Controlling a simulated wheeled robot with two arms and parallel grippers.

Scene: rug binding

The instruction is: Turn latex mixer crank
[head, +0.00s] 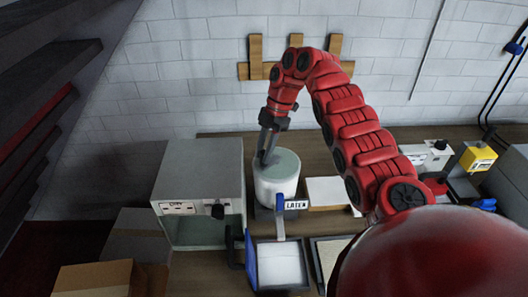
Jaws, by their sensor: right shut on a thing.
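The latex mixer (276,186) is a pale upright drum with a grey-green top, standing on the bench beside a grey cabinet. A "LATEX" label (296,205) shows at its lower front. My right arm arches over from the right, and my right gripper (266,156) points down at the left part of the drum's top. It is shut on the mixer crank, which is mostly hidden by the fingers, so its angle cannot be told. My left gripper is not in view.
A grey open-fronted cabinet (203,187) stands close left of the mixer. A blue-handled tray (282,265) lies in front. A white block (327,192) is to the right, and a yellow box (478,157) farther right. Cardboard boxes (95,279) sit lower left.

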